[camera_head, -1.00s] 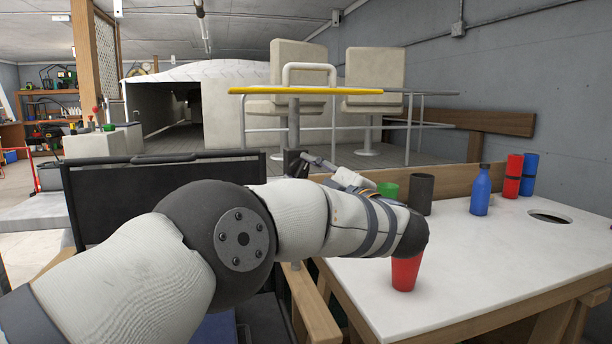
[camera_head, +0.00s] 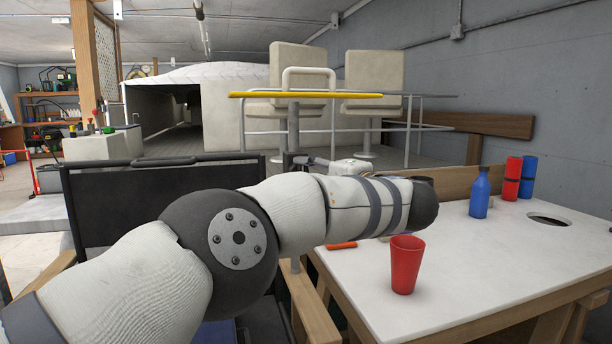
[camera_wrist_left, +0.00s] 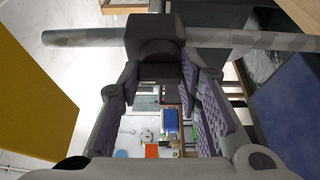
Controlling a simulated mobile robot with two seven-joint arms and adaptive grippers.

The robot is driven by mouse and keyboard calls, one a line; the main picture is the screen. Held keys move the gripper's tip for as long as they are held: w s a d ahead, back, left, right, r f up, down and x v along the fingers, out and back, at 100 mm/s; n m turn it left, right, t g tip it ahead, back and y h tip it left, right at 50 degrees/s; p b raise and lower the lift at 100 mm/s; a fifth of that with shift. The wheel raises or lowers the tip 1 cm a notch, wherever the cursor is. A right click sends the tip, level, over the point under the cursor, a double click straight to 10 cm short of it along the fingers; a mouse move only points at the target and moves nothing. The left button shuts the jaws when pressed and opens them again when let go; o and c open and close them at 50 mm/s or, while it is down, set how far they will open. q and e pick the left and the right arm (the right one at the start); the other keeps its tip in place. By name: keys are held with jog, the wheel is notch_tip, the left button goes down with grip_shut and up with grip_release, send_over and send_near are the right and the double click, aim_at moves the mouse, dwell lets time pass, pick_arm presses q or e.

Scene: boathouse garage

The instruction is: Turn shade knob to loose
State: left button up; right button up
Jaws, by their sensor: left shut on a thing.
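In the left wrist view a dark, rounded block that I take to be the shade knob (camera_wrist_left: 160,58) sits on a grey horizontal pole (camera_wrist_left: 85,37). My left gripper (camera_wrist_left: 160,78) is shut on this dark part, with one purple-padded finger on each side. No marking for loose or tight can be read. My right gripper is in neither view.
A white table (camera_head: 480,270) at right holds a red cup (camera_head: 405,264), a blue bottle (camera_head: 480,193), red and blue stacked cylinders and an orange item (camera_head: 341,245). A black panel (camera_head: 110,200) stands at left. Pale seats (camera_head: 374,85) stand behind the rail.

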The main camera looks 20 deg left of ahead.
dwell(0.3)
pick_arm(q)
jog(key=o, duration=1.1)
jog(key=shift+o, duration=0.2)
jog(key=v, duration=1.2)
